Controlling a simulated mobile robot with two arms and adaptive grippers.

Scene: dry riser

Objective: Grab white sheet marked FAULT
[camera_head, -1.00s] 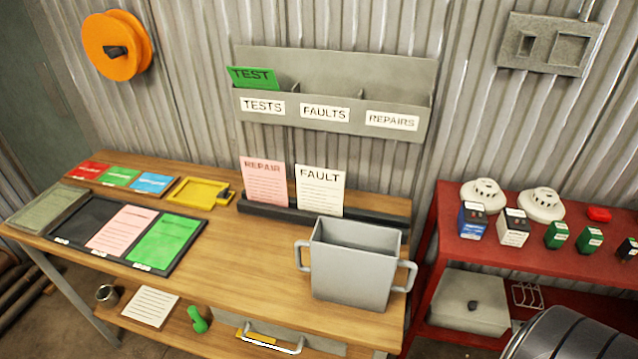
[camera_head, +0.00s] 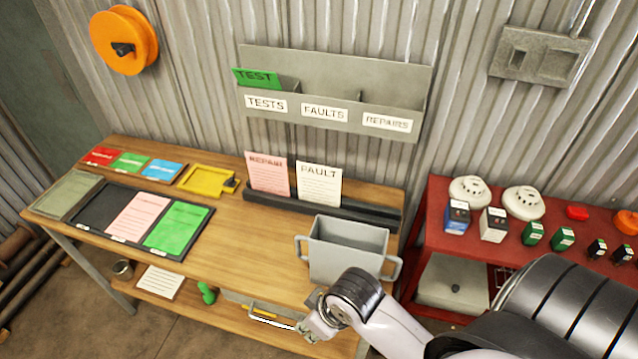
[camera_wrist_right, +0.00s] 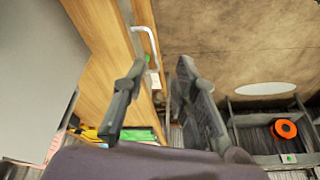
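The white sheet marked FAULT (camera_head: 319,186) stands upright in the black rack (camera_head: 345,205) at the back of the wooden bench, just right of a pink REPAIR sheet (camera_head: 267,173). My right gripper (camera_head: 312,330) is low at the front edge of the bench, in front of the grey bin and well apart from the sheet. In the right wrist view its two fingers (camera_wrist_right: 158,95) are spread with nothing between them. The left gripper is not in view.
A grey two-handled bin (camera_head: 346,248) stands on the bench between my right arm and the rack. A wall holder (camera_head: 335,75) has a green TEST sheet in its left slot. A black tray (camera_head: 90,212) lies left. A red shelf (camera_head: 440,225) with detectors stands right.

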